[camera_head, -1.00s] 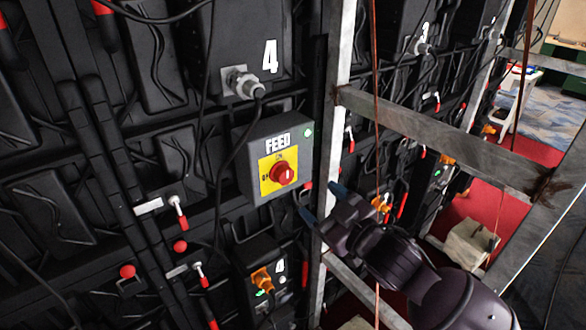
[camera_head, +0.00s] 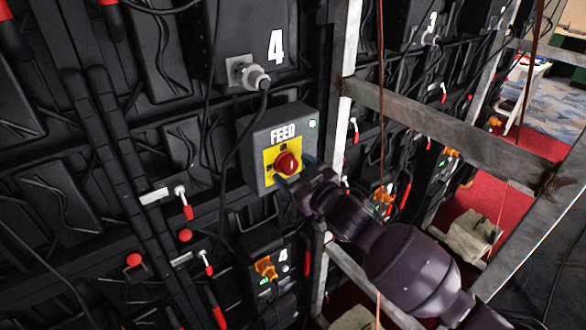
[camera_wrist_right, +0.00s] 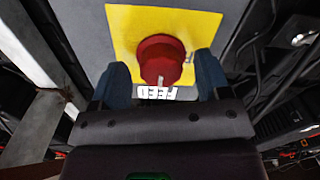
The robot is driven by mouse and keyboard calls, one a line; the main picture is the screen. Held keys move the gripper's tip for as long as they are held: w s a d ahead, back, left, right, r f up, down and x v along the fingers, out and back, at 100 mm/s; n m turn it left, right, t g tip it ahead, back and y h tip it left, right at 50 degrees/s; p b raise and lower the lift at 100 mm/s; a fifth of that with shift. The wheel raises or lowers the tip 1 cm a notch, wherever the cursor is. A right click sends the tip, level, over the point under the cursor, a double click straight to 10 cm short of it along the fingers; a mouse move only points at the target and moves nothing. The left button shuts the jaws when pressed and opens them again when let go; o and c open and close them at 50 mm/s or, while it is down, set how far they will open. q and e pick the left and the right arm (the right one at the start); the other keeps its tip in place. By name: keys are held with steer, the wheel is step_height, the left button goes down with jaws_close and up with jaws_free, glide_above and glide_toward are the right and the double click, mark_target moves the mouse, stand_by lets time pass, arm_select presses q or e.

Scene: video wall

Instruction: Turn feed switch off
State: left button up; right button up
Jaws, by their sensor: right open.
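The feed switch is a red round knob (camera_head: 287,163) on a yellow plate (camera_head: 269,171), set on a grey box (camera_head: 257,141) marked FEED. In the right wrist view the knob (camera_wrist_right: 161,60) lies between the two blue fingertips (camera_wrist_right: 162,76), with a visible gap at each side. Its white mark points toward the FEED lettering. My left gripper is not in view.
A metal post (camera_head: 338,120) and crossbar (camera_head: 430,122) stand right of the box, close to my right arm. A black cable (camera_head: 233,158) hangs along the box's left. Another box with an orange plug (camera_head: 265,268) sits below.

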steer(key=shift+w+a, duration=0.2)
steer(key=shift+w, duration=0.05)
steer(key=c, duration=0.9)
steer(key=shift+c, duration=0.2)
